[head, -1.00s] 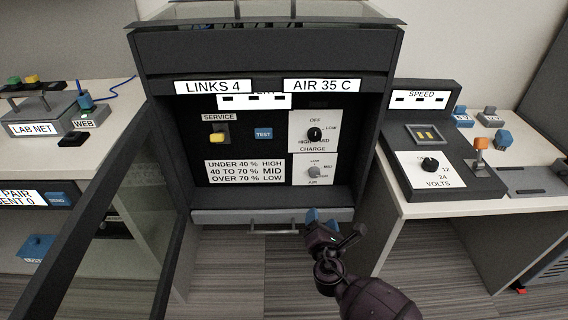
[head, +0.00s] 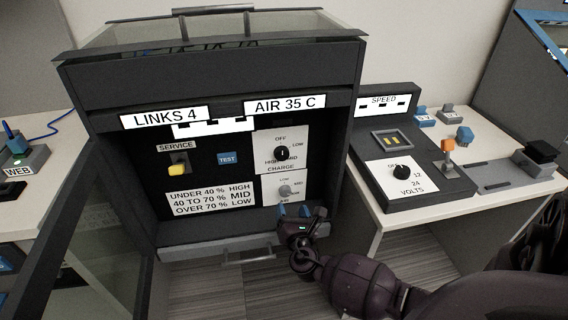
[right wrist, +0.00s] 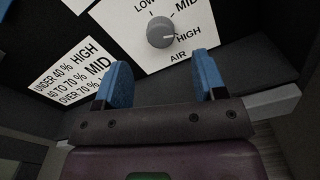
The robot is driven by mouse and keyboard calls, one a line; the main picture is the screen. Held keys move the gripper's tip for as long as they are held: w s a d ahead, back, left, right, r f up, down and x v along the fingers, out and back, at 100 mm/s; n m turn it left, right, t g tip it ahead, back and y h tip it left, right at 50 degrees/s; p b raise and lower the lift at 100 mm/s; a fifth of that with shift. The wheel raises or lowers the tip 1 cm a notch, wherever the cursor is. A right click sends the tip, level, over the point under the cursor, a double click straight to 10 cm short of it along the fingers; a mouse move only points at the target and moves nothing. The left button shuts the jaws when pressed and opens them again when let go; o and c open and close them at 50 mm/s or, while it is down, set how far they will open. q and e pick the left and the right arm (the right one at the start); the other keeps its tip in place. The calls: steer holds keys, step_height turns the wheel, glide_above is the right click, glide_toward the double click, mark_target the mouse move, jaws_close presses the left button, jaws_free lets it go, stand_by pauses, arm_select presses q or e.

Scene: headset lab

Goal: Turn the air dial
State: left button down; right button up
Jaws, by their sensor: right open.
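The air dial is a small grey knob (head: 285,191) on a white plate marked LOW, MID, HIGH and AIR, low on the right of the dark cabinet's inner panel. In the right wrist view the knob (right wrist: 161,32) is upright ahead, beyond the fingers and apart from them; its pointer line faces right, toward HIGH. My right gripper (head: 293,211) is just below the dial in the head view. Its two blue fingers (right wrist: 162,80) are spread open with nothing between them. My left gripper is not in view.
The black charge dial (head: 282,153) sits just above. A yellow service switch (head: 178,170) and blue TEST button (head: 227,158) are to the left. The cabinet's glass door (head: 92,262) stands open at left. A ledge with a handle (head: 248,254) runs below the panel.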

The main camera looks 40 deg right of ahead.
mark_target(286, 193)
steer(key=b+x, duration=0.1)
steer(key=x, duration=0.4)
steer(key=shift+w+d+f, duration=0.15)
steer(key=shift+f, duration=0.05)
steer(key=shift+x, duration=0.8)
steer(key=shift+r, duration=0.15)
steer(key=c, duration=0.9)
